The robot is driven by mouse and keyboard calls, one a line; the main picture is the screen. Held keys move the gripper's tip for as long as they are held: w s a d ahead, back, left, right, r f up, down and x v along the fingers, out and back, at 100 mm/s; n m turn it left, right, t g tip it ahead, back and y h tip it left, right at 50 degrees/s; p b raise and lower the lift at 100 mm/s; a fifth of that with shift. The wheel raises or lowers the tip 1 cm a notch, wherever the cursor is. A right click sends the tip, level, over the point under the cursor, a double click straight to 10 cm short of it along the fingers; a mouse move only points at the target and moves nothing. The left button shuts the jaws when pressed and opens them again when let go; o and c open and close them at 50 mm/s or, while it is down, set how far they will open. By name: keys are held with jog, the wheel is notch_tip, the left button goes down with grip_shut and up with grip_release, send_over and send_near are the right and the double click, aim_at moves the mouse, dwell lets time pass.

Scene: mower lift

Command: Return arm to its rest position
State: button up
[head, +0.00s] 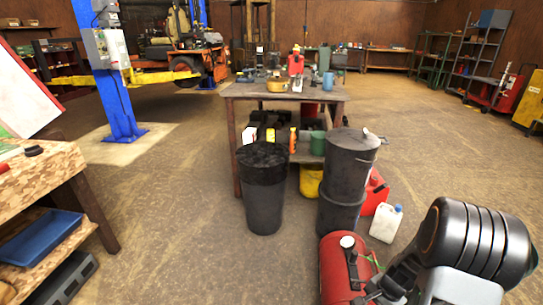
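My arm (475,245) shows at the lower right as a thick black ribbed section with a grey link below it. A dark jointed part at its left end, probably my gripper (385,287), lies low in the picture, in front of a red tank (340,268). Its fingertips cannot be made out, so I cannot tell whether it is open or shut. I see nothing clearly held in it.
A cluttered workbench (245,91) stands ahead, with a black bin (263,195) and grey metal bins (347,175) before it. A white jug (386,223) is near my arm. A wooden bench (40,178) stands left, a blue lift post (118,105) behind. Floor at right is clear.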

jog(key=s+a+r+n+t+p, duration=0.1)
jog(key=a+r+n+p, duration=0.3)
jog(key=r, duration=1.1)
jog(key=s+a+r+n+t+h+p, duration=0.1)
jog(key=a+r+n+p, duration=0.3)
jog(key=r+p, duration=0.5)
jog(key=s+a+r+n+t+h+p, duration=0.1)
jog(key=s+a+r+n+p, duration=0.2)
jog(key=r, duration=1.7)
jog(key=a+n+p, duration=0.1)
jog(key=a+p, duration=0.2)
jog(key=p, duration=0.1)
jog(key=shift+s+r+t, duration=0.25)
jog(key=shift+r+t, duration=0.05)
jog(key=shift+r, duration=0.1)
